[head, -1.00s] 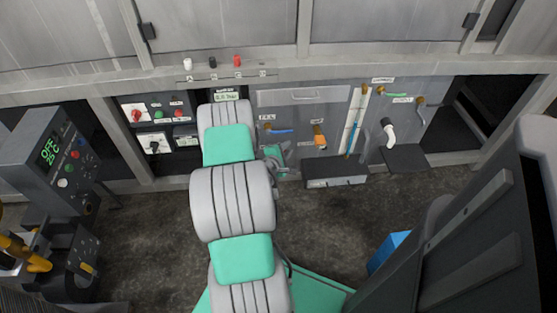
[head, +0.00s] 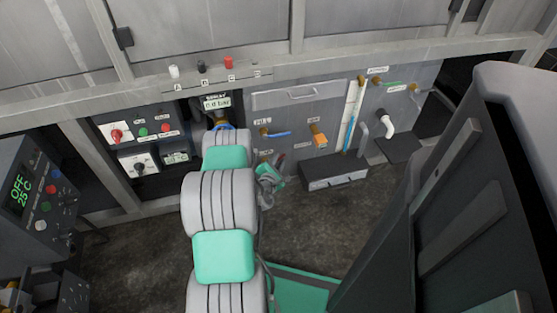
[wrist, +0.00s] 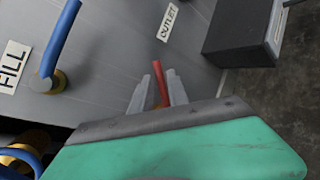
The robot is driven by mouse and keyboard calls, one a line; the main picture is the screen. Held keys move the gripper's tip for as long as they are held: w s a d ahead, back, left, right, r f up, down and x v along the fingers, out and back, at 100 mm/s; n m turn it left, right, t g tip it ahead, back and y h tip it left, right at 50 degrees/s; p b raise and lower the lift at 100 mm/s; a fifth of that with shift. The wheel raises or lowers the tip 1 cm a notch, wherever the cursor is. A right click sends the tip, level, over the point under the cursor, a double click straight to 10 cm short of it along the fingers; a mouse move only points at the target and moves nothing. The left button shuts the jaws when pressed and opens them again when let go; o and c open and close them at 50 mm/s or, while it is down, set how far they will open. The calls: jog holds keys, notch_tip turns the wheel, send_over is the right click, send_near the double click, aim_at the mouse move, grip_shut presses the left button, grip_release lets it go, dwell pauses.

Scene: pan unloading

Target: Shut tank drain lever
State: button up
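A red lever (wrist: 158,84) with a brass-coloured base lies between the two fingertips of my gripper (wrist: 159,88) in the wrist view. I see no label on it there. The fingers stand close on both sides of it; I cannot tell whether they press on it. In the head view my gripper (head: 279,164) is low in front of the grey panel (head: 290,120), with a red bit at its tips. The green gripper body hides what lies below in the wrist view.
A blue lever (wrist: 60,38) beside the FILL label (wrist: 13,66) is left of my fingers. An OUTLET label (wrist: 167,22) and a dark box (wrist: 240,35) are to the right. An orange-handled valve (head: 318,138) is on the panel. A control box (head: 38,180) stands at left.

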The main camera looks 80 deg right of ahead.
jog(key=shift+x, duration=1.2)
grip_shut()
dwell(0.5)
